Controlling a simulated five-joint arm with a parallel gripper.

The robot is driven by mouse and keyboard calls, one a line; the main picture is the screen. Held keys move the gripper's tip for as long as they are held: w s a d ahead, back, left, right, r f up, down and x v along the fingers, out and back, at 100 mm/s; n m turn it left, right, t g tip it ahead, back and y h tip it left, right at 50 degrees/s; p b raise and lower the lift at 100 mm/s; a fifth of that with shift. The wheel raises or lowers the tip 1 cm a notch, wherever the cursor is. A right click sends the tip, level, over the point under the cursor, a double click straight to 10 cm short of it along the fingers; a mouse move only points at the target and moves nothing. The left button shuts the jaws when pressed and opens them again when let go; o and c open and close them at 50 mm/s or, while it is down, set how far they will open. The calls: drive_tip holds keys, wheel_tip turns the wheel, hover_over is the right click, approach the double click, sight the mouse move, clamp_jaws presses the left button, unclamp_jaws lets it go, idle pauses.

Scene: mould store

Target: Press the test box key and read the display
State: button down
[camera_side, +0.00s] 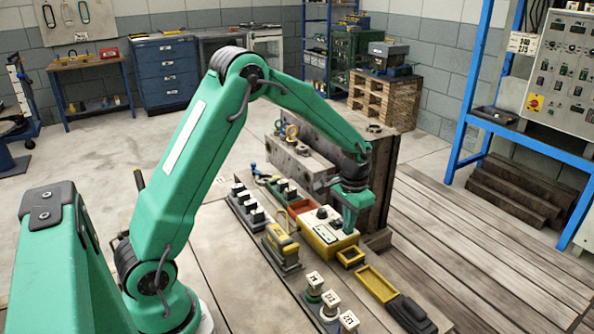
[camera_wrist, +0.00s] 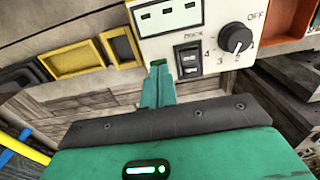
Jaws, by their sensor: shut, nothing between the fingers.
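The test box (camera_side: 325,236) is yellow with a cream top and stands on the bench before a large metal block in the side view. In the side view my gripper (camera_side: 349,227) is over the right end of the box. Whether it touches is unclear.
Yellow trays (camera_side: 376,284) and a black item (camera_side: 408,313) lie right of the box. White-tagged pieces (camera_side: 330,303) stand in front. A grey and yellow block (camera_side: 281,246) and a rack of dark pieces (camera_side: 247,208) stand to the left. The metal block (camera_side: 340,165) is close behind.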

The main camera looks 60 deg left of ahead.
drive_tip(key=shift+r, duration=3.5)
drive_tip(key=s+d+r+t, duration=0.3)
drive_tip(key=s+r, duration=0.8)
drive_tip(key=s+d+t, duration=0.2)
drive_tip(key=s, duration=1.1)
drive_tip(key=shift+s+r+t, duration=0.3)
drive_tip(key=shift+s+r, duration=0.05)
drive_tip(key=shift+r, duration=0.1)
drive_tip(key=c, duration=2.1)
unclamp_jaws()
